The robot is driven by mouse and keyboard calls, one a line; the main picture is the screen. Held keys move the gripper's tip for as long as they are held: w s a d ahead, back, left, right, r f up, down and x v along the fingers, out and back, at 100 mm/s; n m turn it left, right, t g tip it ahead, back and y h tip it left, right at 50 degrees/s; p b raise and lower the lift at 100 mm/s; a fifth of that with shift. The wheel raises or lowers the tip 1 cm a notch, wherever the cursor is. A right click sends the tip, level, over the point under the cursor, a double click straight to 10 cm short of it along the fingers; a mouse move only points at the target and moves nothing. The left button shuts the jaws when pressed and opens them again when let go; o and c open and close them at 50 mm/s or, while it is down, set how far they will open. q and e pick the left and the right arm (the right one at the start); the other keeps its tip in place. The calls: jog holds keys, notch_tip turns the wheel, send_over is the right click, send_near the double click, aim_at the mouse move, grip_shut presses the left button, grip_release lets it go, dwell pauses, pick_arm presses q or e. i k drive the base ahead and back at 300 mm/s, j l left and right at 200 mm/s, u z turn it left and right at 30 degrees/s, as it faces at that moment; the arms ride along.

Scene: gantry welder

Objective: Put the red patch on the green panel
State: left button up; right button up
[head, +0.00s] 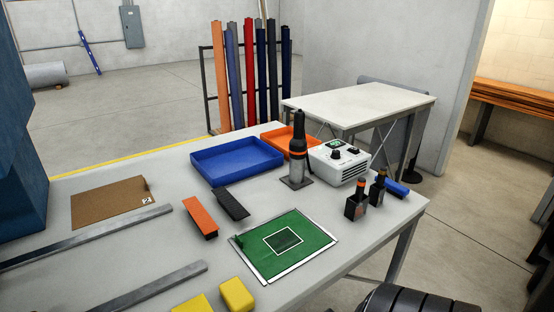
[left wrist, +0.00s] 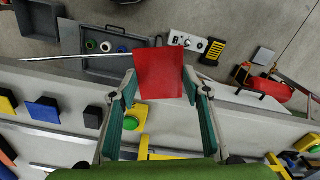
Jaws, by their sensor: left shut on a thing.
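The green panel (head: 307,252) lies flat on the grey table in the head view, with a darker green square outlined in white at its middle. No red patch is visible on it. In the left wrist view my left gripper (left wrist: 160,84) is shut on the red patch (left wrist: 159,73), a flat red square held between its fingertips. My right gripper is in neither view.
On the table are a blue tray (head: 236,171), an orange block (head: 200,218), a black block (head: 231,204), a dark upright tool (head: 298,150), a white control box (head: 340,165) and yellow blocks (head: 237,294). The left wrist view shows a grey tray (left wrist: 85,68).

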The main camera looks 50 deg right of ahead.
aim_at(283, 240)
jog(key=k+z, duration=0.2)
jog(key=z, duration=0.25)
jog(key=k+l+z, duration=0.15)
jog(key=z, duration=0.25)
jog(key=i+l+z, duration=0.15)
jog(key=z, duration=0.3)
jog(key=i+l+z, duration=0.2)
jog(key=z, duration=0.3)
jog(key=i+l+z, duration=0.15)
jog(key=z, duration=0.3)
jog(key=i+j, duration=0.05)
